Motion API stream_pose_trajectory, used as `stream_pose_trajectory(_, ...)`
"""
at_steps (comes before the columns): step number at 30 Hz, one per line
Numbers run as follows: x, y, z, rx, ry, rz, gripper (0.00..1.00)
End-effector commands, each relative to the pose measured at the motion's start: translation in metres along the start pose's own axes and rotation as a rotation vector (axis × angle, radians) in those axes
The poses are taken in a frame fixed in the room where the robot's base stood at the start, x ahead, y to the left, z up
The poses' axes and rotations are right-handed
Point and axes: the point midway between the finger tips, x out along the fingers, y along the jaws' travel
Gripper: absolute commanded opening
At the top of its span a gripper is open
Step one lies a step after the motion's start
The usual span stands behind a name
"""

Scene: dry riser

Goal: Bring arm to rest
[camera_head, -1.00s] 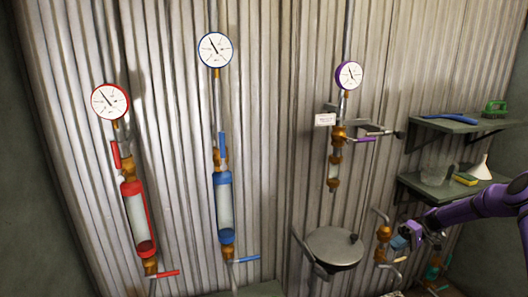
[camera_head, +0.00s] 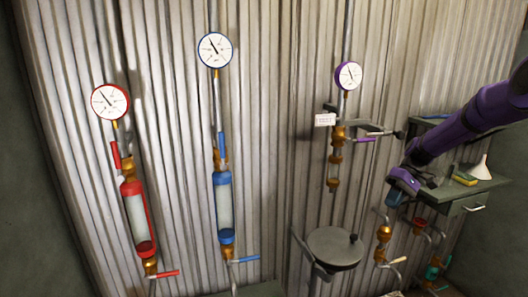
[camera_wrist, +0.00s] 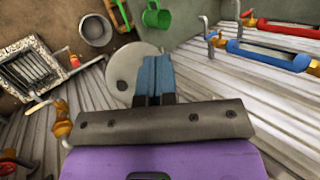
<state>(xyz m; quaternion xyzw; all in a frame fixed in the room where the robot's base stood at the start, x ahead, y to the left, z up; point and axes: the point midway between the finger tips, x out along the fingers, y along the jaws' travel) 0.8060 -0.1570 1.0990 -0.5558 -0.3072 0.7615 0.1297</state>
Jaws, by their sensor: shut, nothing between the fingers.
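My purple arm reaches in from the right edge in the head view. My gripper (camera_head: 394,198) hangs in front of the wall, just left of the lower shelf and above the brass valve (camera_head: 383,233). In the wrist view its blue fingers (camera_wrist: 155,76) are together with nothing between them. The gripper looks apart from the shelf and the valve, though the exact depth is hard to judge.
The lower shelf (camera_head: 452,197) holds a white funnel (camera_head: 481,167) and a yellow sponge (camera_head: 464,179). A round grey plate (camera_head: 335,247) sits left of the gripper. Red (camera_head: 138,218) and blue (camera_head: 224,208) tubes stand farther left. The wrist view shows a green mug (camera_wrist: 157,16).

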Motion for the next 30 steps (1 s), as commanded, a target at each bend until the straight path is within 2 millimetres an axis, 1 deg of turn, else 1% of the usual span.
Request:
stream_pose_trajectory(1, -0.007, -0.017, 0.007, 0.004, 0.003, 0.044, 0.00)
stream_pose_trajectory(3, -0.014, -0.036, 0.018, 0.014, 0.011, 0.096, 0.00)
stream_pose_trajectory(8, -0.027, -0.078, 0.044, 0.037, 0.038, 0.212, 0.00)
stream_pose_trajectory(9, -0.029, -0.088, 0.052, 0.043, 0.046, 0.239, 0.00)
stream_pose_trajectory(15, -0.040, -0.135, 0.091, 0.068, 0.106, 0.367, 0.00)
stream_pose_trajectory(21, -0.044, -0.177, 0.136, 0.089, 0.183, 0.477, 0.00)
stream_pose_trajectory(26, -0.044, -0.204, 0.174, 0.102, 0.259, 0.552, 0.00)
stream_pose_trajectory(30, -0.041, -0.224, 0.208, 0.110, 0.332, 0.603, 0.00)
